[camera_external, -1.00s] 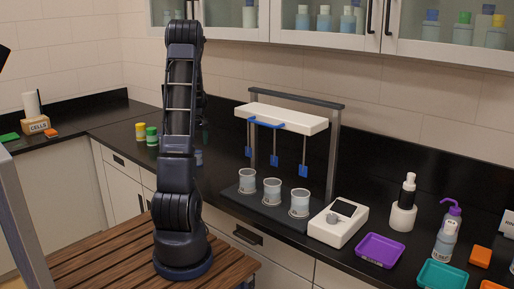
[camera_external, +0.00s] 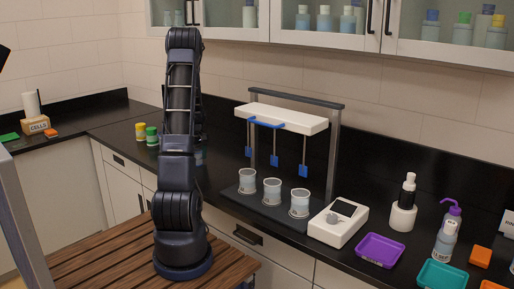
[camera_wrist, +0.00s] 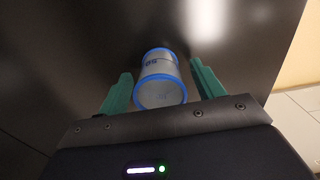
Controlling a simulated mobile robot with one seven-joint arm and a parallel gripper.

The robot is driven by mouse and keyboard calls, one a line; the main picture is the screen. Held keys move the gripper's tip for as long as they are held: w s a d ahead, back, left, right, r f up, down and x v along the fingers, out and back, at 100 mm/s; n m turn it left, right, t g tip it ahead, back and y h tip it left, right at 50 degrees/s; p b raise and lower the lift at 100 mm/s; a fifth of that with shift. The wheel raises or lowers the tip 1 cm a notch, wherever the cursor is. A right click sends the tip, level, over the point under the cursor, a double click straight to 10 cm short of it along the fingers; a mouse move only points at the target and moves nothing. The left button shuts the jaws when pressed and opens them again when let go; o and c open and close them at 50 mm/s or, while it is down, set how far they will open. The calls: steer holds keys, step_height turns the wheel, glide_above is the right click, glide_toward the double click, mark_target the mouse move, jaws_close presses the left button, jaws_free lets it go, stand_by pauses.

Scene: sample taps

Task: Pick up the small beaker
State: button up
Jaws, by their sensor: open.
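In the wrist view the small beaker (camera_wrist: 160,80), a greyish see-through cup with blue rims and dark blue marking, stands on the black counter. My gripper (camera_wrist: 161,67) is open, with one green finger to the left and one to the right of the beaker. A gap shows on each side, so the fingers seem not to touch it. In the external view my arm hides the gripper and most of what lies behind it; only a faint bluish shape (camera_external: 201,157) shows at the arm's right edge, perhaps the beaker.
Three larger beakers (camera_external: 272,191) stand on the dark base of a stirrer rack (camera_external: 285,116) to the right. A white meter (camera_external: 338,223), purple tray (camera_external: 380,250) and teal tray (camera_external: 442,274) lie further right. Yellow and green-lidded jars (camera_external: 152,136) stand left of my arm.

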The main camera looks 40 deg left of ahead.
steer(key=c, duration=1)
steer(key=shift+c, duration=0.2)
steer(key=shift+r, duration=0.15)
